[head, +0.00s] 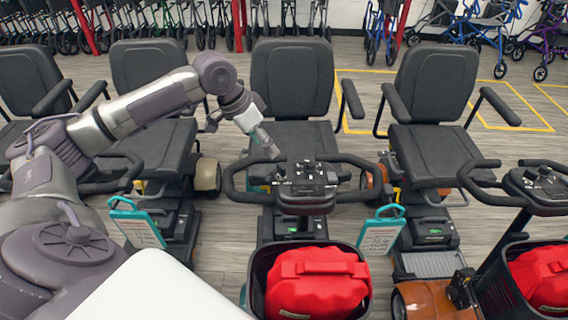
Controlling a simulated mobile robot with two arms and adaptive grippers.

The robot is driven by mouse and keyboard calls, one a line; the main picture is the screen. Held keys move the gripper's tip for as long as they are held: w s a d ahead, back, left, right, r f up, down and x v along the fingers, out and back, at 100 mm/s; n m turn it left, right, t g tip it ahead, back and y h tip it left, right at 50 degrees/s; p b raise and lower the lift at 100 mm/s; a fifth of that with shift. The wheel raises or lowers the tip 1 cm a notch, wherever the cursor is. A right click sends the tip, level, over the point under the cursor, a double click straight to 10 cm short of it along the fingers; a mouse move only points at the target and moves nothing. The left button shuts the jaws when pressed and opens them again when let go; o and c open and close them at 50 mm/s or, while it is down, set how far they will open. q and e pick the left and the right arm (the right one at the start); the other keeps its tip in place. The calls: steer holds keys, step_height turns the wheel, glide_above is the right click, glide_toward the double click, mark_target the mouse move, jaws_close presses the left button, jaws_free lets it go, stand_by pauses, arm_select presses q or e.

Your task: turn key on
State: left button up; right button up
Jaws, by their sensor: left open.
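The middle scooter's control console (305,180) sits between its looped black handlebars, with several small knobs and controls on top. I cannot make out the key among them at this size. My left gripper (271,150) is open, at the upper left of the console, with its fingertips pointing down and to the right. In the picture the tips overlap the area by the console's back left edge; whether they touch anything I cannot tell. Nothing shows between the fingers. My right gripper is not in view.
The scooter's black seat (291,85) stands behind the console. A red bag (317,283) fills the front basket. Teal-framed tags hang at left (137,225) and right (381,232). Another scooter (540,190) stands close at right. Walkers line the back wall.

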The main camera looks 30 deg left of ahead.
mark_target(281, 165)
arm_select(q)
steer(key=x, duration=0.8)
steer(key=shift+w+d+f+p, duration=0.1)
steer(key=shift+w+d+p, duration=0.05)
steer(key=shift+d+p, duration=0.15)
steer(key=shift+w+f, duration=0.2)
steer(key=shift+f, duration=0.5)
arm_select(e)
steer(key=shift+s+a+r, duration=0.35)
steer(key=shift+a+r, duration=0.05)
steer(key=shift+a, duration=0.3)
arm_select(q)
steer(key=shift+d, duration=0.1)
steer(key=shift+c, duration=0.3)
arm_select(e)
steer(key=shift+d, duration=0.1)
arm_select(q)
steer(key=c, duration=1.1)
